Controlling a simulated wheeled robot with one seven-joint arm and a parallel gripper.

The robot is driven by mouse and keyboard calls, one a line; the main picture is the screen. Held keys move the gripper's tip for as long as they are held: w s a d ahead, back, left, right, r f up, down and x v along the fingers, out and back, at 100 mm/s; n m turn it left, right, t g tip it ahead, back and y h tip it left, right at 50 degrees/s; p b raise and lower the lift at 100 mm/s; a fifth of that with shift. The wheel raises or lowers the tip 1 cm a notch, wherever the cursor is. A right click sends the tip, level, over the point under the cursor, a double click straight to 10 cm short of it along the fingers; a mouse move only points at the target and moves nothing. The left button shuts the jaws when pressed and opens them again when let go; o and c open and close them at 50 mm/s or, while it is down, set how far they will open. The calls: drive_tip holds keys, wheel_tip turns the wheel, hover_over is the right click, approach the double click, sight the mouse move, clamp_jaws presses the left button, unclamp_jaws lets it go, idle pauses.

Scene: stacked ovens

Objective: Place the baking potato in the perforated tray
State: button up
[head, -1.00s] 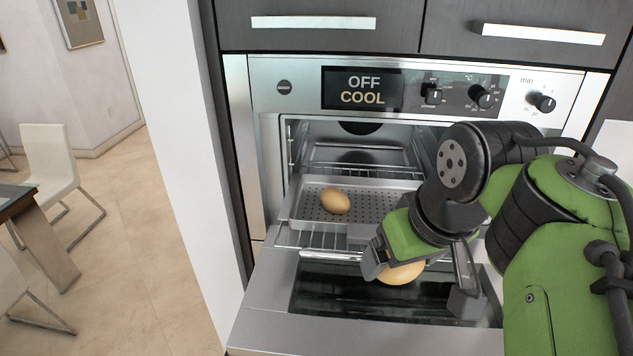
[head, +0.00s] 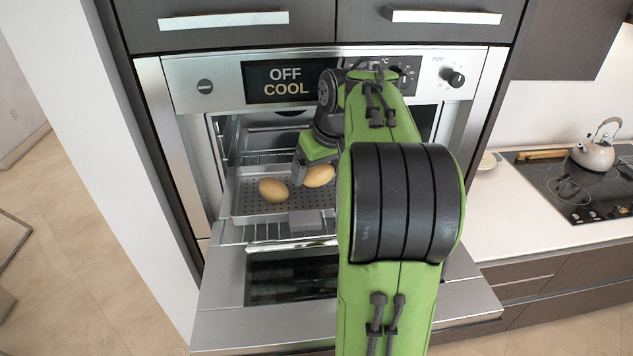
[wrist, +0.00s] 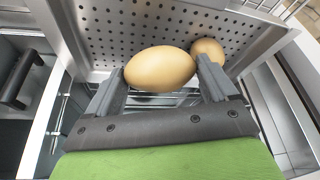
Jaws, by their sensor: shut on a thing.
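The held baking potato (head: 320,175) is tan and oval, over the right part of the perforated tray (head: 247,207). My gripper (wrist: 162,74) is shut on this potato (wrist: 160,69), with one finger at each end in the wrist view. The head view cannot tell whether it touches the tray. A second tan potato (head: 273,190) lies in the tray, left of the held one. In the wrist view the second potato (wrist: 208,51) shows just beyond the right finger. My arm hides the tray's right side in the head view.
The oven door (head: 225,300) is folded down in front, and the tray sits on a wire rack (head: 265,232) inside the cavity. The oven display (head: 286,82) reads OFF COOL. A kettle (head: 595,153) stands on a cooktop at right.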

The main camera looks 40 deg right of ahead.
sight(318, 203)
drive_tip(key=f, duration=0.4)
drive_tip(key=shift+s+a+f+b, duration=0.1)
drive_tip(key=shift+a+f+b, duration=0.1)
drive_tip(key=shift+f+b, duration=0.2)
drive_tip(key=shift+w+d+f, duration=0.25)
drive_tip(key=shift+w, duration=0.05)
drive_tip(key=shift+s+a+f, duration=0.1)
drive_tip(key=shift+f, duration=0.05)
drive_tip(key=o, duration=0.9)
drive_tip(key=d+p+v, duration=0.1)
drive_tip(key=p+v, duration=0.2)
drive_tip(key=v, duration=0.9)
drive_tip(key=s+a+n, duration=0.1)
drive_tip(key=s+a, duration=0.1)
drive_tip(key=a, duration=1.1)
drive_tip(key=s+a+f+n+t+y, duration=0.1)
drive_tip(key=s+a+f, duration=0.3)
drive_tip(key=s+a, duration=0.5)
drive_tip(key=s+f+b, duration=0.1)
drive_tip(key=f+b, duration=0.1)
drive_tip(key=f, duration=0.1)
drive_tip(key=s+a+f+b, duration=0.1)
drive_tip(key=f+b, duration=0.1)
drive_tip(key=f, duration=0.2)
drive_tip(key=s+f+b, duration=0.1)
drive_tip(key=f+b, duration=0.2)
drive_tip(key=f, duration=0.1)
drive_tip(key=shift+s+a+f, duration=0.1)
drive_tip(key=shift+s+a, duration=0.1)
drive_tip(key=shift+s, duration=0.15)
